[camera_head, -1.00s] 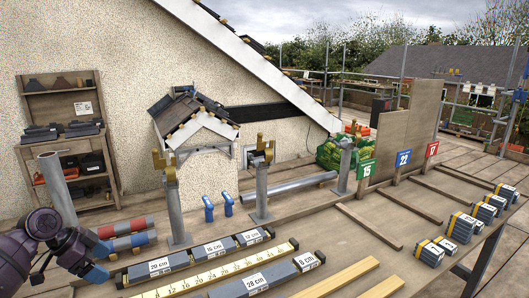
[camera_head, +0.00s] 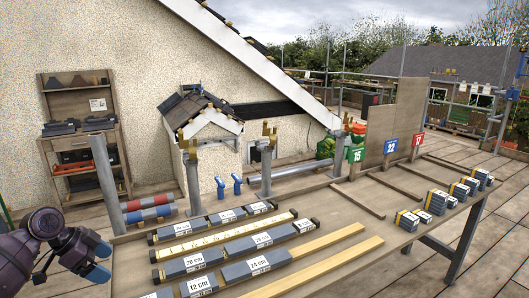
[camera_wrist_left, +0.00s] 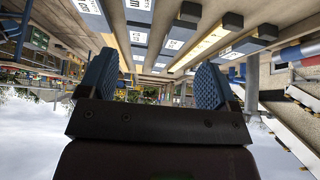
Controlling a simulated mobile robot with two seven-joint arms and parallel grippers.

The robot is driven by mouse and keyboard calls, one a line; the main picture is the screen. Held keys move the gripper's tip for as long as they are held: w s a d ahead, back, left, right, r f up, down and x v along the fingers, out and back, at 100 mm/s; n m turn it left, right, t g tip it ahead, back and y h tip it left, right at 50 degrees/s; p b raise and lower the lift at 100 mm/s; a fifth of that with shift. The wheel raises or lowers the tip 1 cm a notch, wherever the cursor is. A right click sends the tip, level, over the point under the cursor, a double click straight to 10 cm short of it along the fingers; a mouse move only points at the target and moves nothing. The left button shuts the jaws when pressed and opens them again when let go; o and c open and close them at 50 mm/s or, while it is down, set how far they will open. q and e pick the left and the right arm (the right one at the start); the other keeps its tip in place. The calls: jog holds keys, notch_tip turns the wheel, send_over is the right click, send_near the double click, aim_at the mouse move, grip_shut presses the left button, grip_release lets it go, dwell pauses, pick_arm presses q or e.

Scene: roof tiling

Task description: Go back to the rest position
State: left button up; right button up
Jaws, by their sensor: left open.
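My left gripper (camera_head: 102,262) is at the lower left of the head view, with its blue fingers apart and nothing between them. The left wrist view also shows the two blue padded fingers of this gripper (camera_wrist_left: 155,80) spread wide and empty. In the head view the gripper is in front of the bench's left end, apart from the labelled blocks. My right gripper does not show in either view.
The wooden bench (camera_head: 345,228) carries rows of labelled grey blocks (camera_head: 190,262), a yellow ruler (camera_head: 215,240) and strapped bundles (camera_head: 408,219). Grey posts (camera_head: 193,185) stand along its back. A shelf (camera_head: 85,95) and a small roof model (camera_head: 190,110) stand behind.

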pick_arm(q)
jog(key=s+a+f+n+t+y, duration=0.3)
jog(key=s+a+f+y, duration=0.35)
jog(key=s+f, duration=0.6)
jog(key=s+d+f+m+t, duration=0.1)
jog(key=s+f+t, duration=0.1)
jog(key=s, duration=0.6)
jog(key=s+d+f+t, duration=0.1)
jog(key=s+d+f, duration=0.15)
jog(key=s, duration=0.55)
jog(key=d+f+n+t, duration=0.1)
jog(key=d+n, duration=0.3)
jog(key=d, duration=0.5)
jog(key=w+d+f+n, duration=0.1)
jog(key=d+f+n, duration=0.3)
jog(key=d, duration=0.6)
jog(key=shift+f+n+t+h, duration=0.2)
jog(key=shift+n+t+h, duration=0.1)
jog(key=shift+t+h, duration=0.1)
